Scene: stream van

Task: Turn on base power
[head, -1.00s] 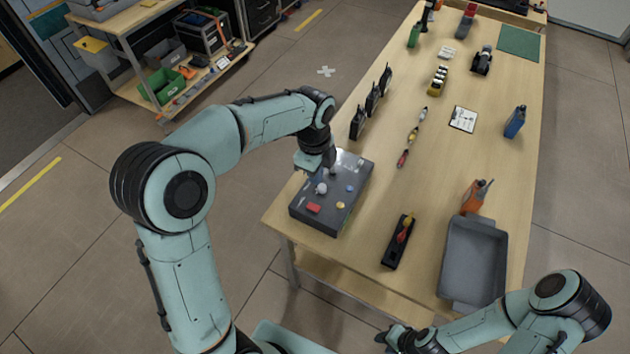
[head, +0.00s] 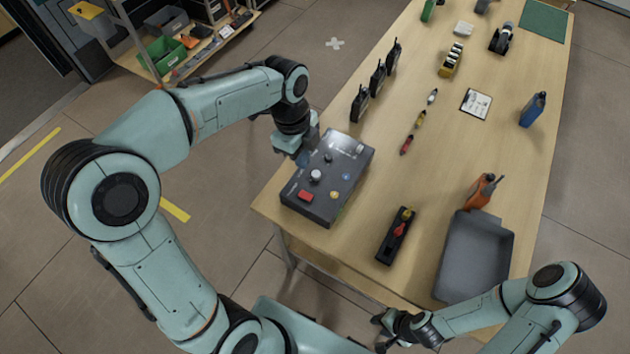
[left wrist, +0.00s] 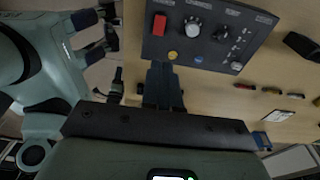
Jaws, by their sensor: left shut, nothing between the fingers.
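A dark grey control box (head: 327,205) sits on the near left corner of the wooden table. On its top are a red switch (head: 305,196), knobs and small round yellow and blue buttons. In the left wrist view the red switch (left wrist: 159,25) is beside a white-ringed knob (left wrist: 192,27). My left gripper (head: 304,157) is shut and empty at the box's left edge. In the left wrist view its fingertips (left wrist: 161,68) overlap the box's edge below the red switch; I cannot tell whether they touch. My right gripper (head: 380,332) is open and empty, low by the table's near edge.
Small coloured connectors (head: 420,119) lie mid-table.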

